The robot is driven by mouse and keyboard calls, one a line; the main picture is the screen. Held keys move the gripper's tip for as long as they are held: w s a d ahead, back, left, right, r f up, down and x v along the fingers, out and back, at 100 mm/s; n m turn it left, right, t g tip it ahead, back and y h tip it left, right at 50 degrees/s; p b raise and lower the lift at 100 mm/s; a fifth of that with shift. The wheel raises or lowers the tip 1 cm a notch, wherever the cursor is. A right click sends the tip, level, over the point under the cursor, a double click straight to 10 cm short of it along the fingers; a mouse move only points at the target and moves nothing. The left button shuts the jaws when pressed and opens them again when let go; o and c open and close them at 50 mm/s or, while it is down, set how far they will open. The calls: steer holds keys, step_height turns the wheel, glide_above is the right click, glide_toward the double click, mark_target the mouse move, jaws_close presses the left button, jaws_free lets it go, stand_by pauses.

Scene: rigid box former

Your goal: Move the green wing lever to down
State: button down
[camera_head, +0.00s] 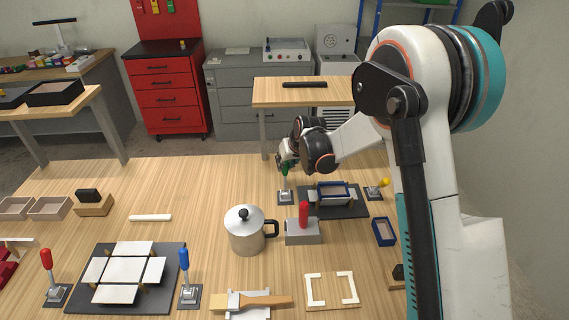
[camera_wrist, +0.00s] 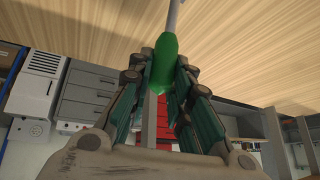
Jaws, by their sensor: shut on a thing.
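The green wing lever (camera_head: 285,171) stands near the back of the table, left of a dark mat with a box former. Its shaft looks close to upright on a small dark base (camera_head: 286,198). In the wrist view the green handle (camera_wrist: 165,62) lies between the fingers of my gripper (camera_wrist: 160,88). My gripper (camera_head: 286,160) is shut on the handle. In the head view the gripper partly hides the top of the handle.
A yellow lever (camera_head: 384,182) stands right of the box former (camera_head: 333,203). A red-handled block (camera_head: 303,229) and a moka pot (camera_head: 245,231) stand in front. A red lever (camera_head: 47,260), blue lever (camera_head: 184,259) and white flat blank (camera_head: 122,268) are at the front left.

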mark_target(286, 169)
steer(key=shift+s+r+n+t+b, duration=0.15)
steer(key=shift+s+t+b, duration=0.85)
steer(key=shift+s, duration=0.1)
steer(key=shift+s+r+n+t+b, duration=0.15)
steer(key=shift+s+t+b, duration=0.85)
steer(key=shift+s, duration=0.1)
steer(key=c, duration=1.4)
jaws_free()
steer(key=shift+c, duration=0.2)
steer(key=v, duration=1.2)
steer(key=shift+d, duration=0.1)
